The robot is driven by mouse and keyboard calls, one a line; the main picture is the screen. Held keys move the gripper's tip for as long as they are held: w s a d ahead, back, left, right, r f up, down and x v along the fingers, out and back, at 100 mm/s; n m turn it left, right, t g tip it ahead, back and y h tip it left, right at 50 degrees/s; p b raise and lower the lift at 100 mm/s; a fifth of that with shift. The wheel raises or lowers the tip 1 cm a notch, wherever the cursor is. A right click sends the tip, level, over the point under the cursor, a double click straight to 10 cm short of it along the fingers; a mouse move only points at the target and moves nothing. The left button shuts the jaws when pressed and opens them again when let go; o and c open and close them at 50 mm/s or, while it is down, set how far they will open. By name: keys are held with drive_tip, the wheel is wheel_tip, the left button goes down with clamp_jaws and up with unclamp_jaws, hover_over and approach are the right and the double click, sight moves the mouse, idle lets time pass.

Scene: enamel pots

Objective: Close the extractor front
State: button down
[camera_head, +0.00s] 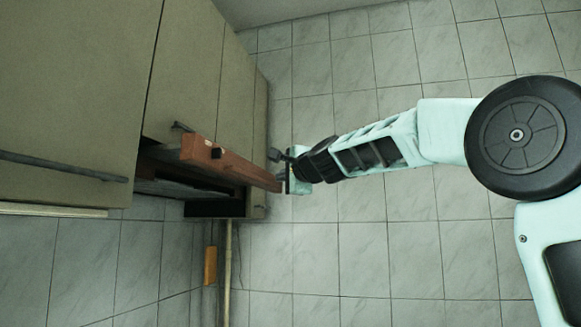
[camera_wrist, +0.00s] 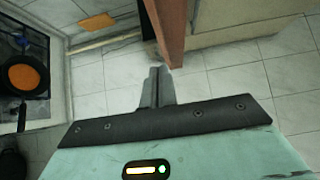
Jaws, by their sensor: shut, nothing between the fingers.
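The extractor front (camera_head: 225,162) is a reddish-brown bar with a small black knob. It stands out, away from the dark extractor body (camera_head: 175,188) under the wall cabinets, with a gap behind it. My gripper (camera_head: 276,156) is at the right end of the bar in the head view, with its fingers shut and empty. In the wrist view the front (camera_wrist: 169,28) rises just beyond and right of my shut fingertips (camera_wrist: 158,72). I cannot tell whether they touch it.
Beige cabinets (camera_head: 65,85) with dark handles (camera_head: 62,166) hang around the extractor. A hob with a round orange-topped thing (camera_wrist: 24,77) lies at the left of the wrist view. An orange item (camera_head: 210,265) is by the tiled wall. The space right of the cabinets looks clear.

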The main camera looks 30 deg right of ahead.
sight(258, 180)
drive_tip(key=shift+w+a+p, duration=0.45)
drive_tip(key=shift+w+p, duration=0.15)
drive_tip(key=shift+w, duration=0.3)
drive_tip(key=shift+w+a+p, duration=0.5)
drive_tip(key=shift+w+p, duration=0.1)
drive_tip(key=shift+w, duration=0.35)
drive_tip(key=shift+w+a+p, duration=0.45)
drive_tip(key=shift+w+p, duration=0.15)
drive_tip(key=shift+w, duration=0.3)
